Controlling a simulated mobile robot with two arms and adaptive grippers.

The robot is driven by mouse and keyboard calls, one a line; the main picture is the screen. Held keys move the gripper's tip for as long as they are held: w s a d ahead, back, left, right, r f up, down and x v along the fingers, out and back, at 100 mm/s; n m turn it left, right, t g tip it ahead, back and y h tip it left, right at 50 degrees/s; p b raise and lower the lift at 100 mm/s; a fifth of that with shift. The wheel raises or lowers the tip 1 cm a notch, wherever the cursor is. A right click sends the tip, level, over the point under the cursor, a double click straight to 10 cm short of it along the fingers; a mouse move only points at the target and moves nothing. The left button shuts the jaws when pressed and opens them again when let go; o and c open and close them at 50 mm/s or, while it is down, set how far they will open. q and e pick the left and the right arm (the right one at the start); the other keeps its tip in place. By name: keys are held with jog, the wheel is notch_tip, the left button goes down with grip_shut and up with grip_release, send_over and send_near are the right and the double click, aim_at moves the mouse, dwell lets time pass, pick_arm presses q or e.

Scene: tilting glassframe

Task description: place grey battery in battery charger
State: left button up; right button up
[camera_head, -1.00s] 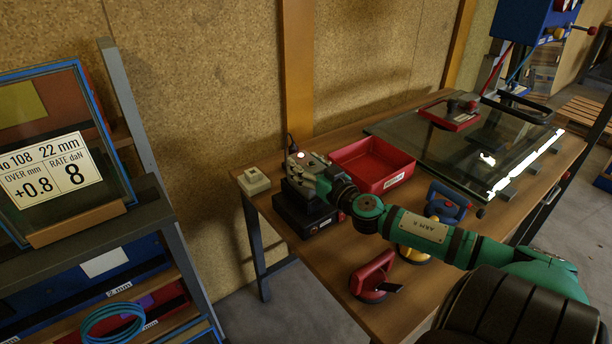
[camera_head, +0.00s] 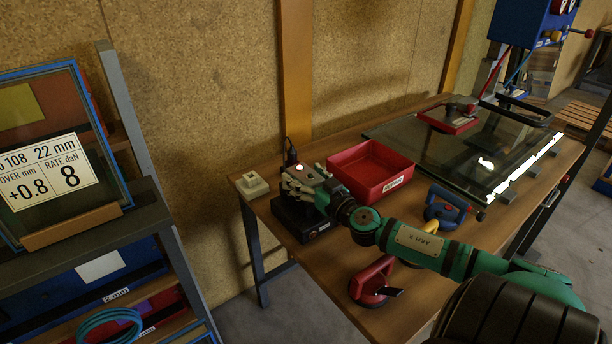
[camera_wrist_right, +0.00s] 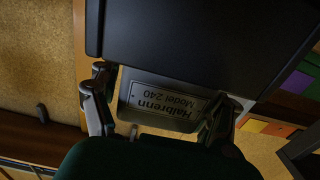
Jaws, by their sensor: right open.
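The black battery charger (camera_head: 294,222) stands at the near left end of the wooden table. My right gripper (camera_head: 298,184) is just above it, its fingers around a grey block that I take for the battery. The fingers hide most of that block, so I cannot tell how deep it sits. In the right wrist view, my right gripper (camera_wrist_right: 158,108) is open, with a finger on each side of a grey part with a plate reading "Halbrenn Model 240" (camera_wrist_right: 160,104). A large dark body fills the top of that view. My left gripper is not in view.
A red tray (camera_head: 392,188) is right behind the charger; a pale block (camera_head: 252,186) is at the table's left corner. A red suction cup (camera_head: 372,284) and a blue one (camera_head: 446,206) stand near my arm. A glass pane (camera_head: 470,165) lies farther right.

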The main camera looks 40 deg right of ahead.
jog(key=shift+r, duration=0.2)
jog(key=s+a, duration=0.1)
jog(key=s, duration=1.1)
jog(key=shift+a+b, duration=0.2)
jog(key=shift+b, duration=0.2)
